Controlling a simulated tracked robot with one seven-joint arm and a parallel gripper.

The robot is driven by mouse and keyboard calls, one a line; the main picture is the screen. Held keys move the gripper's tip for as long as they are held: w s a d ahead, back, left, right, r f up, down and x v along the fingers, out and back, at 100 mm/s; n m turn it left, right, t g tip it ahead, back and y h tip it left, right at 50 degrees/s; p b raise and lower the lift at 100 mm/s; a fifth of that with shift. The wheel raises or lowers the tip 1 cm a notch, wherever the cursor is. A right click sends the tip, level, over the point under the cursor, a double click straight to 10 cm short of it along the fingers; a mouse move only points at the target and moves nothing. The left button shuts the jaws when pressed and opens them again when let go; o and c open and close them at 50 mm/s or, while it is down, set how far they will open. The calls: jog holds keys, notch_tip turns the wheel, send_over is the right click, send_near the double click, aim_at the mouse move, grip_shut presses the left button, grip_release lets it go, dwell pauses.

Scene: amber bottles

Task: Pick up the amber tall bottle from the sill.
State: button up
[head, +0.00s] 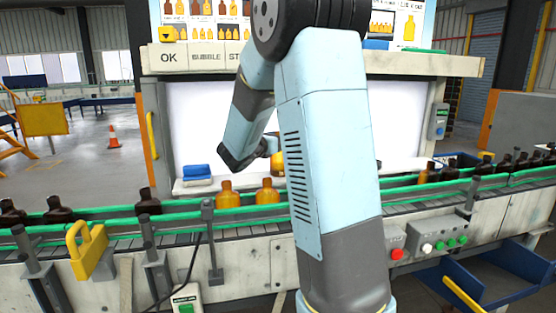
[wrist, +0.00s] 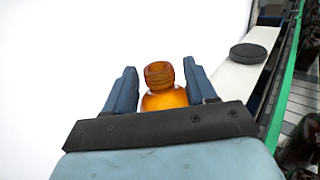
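An amber bottle (wrist: 163,98) shows in the wrist view between the two fingers of my gripper (wrist: 161,85), with its neck and shoulder visible. The fingers are apart, one on each side of it, with a narrow gap beside the glass. The bottle's lower part is hidden by my gripper's body. In the head view a small amber part of a bottle (head: 277,164) shows at my gripper (head: 272,146), above the pale sill (head: 222,184). My arm hides most of that area.
A dark disc (wrist: 248,53) lies on the sill. Blue blocks (head: 197,173) rest at its left. In front runs a conveyor with green rails (head: 110,212), carrying two amber bottles (head: 228,195) (head: 267,192) and several dark ones (head: 148,202). A bright white panel stands behind the sill.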

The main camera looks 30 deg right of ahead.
jog(key=shift+f, duration=0.1)
grip_shut()
dwell(0.6)
